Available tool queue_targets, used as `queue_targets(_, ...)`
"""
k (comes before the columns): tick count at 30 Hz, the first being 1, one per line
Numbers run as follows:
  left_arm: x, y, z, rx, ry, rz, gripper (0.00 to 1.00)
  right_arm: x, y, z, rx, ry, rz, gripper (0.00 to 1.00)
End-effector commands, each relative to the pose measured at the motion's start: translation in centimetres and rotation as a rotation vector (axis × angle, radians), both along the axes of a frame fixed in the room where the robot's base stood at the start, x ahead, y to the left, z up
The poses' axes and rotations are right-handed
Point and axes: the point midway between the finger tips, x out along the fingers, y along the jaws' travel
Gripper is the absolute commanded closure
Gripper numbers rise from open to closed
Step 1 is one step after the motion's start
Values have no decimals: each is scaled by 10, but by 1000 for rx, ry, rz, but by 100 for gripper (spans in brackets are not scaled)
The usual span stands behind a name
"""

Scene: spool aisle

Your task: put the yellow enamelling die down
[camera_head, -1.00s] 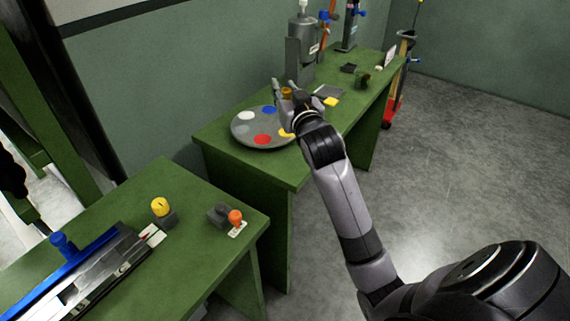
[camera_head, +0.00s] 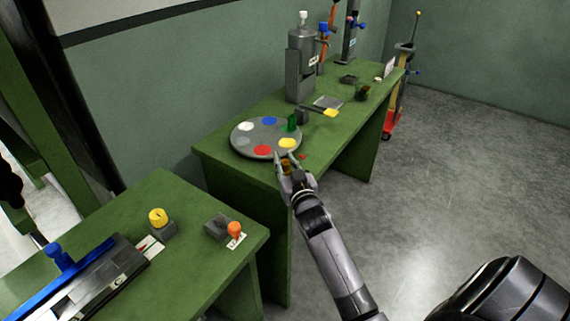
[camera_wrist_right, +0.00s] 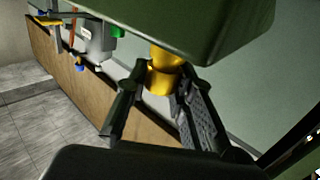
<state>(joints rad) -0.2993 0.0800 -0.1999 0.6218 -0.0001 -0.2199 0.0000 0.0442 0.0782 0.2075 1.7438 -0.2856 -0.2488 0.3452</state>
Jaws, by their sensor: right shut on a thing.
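My right gripper (camera_head: 286,160) is shut on the yellow enamelling die, a golden cylinder that shows between the two fingers in the wrist view (camera_wrist_right: 163,76). In the head view the die is small, dark and mostly hidden by the fingers. The gripper is at the front edge of the far green bench, just in front of a round grey disc (camera_head: 240,139) with coloured spots. The yellow spot (camera_head: 287,143) is the one nearest the gripper. I cannot tell whether the die touches anything. My left gripper is not in view.
A green piece (camera_head: 291,123) stands at the disc's right side. Behind it are a grey machine (camera_head: 300,70) and a flat plate with a yellow end (camera_head: 330,112). The near green bench (camera_head: 195,270) holds a yellow knob (camera_head: 158,217) and an orange knob (camera_head: 235,229).

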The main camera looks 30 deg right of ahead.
Motion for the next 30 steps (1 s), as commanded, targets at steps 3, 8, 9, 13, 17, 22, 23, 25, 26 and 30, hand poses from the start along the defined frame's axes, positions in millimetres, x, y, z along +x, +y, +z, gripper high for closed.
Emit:
queue_targets(3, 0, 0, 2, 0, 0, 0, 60, 0, 0, -7, 0, -2, 0, 100)
queue_targets(8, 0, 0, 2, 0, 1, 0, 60, 0, 0, -8, -1, -4, 1, 100)
queue_targets(9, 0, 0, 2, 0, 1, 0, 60, 0, 0, -8, -1, -3, 1, 100)
queue_targets(13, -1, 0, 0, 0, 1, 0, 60, 0, 0, -11, -1, -3, 1, 100)
queue_targets(17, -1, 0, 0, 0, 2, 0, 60, 0, 0, -11, -2, -2, 1, 72)
queue_targets(22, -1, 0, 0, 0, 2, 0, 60, 0, 0, -11, -1, -2, 1, 61)
queue_targets(23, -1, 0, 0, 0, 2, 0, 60, 0, 0, -11, -1, -2, 1, 59)
queue_targets(25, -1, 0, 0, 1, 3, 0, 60, 0, 0, -11, -1, -2, 1, 57)
queue_targets(26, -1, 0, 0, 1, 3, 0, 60, 0, 0, -11, -1, -2, 1, 57)
queue_targets(30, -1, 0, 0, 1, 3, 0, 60, 0, 0, -11, -1, -2, 1, 57)
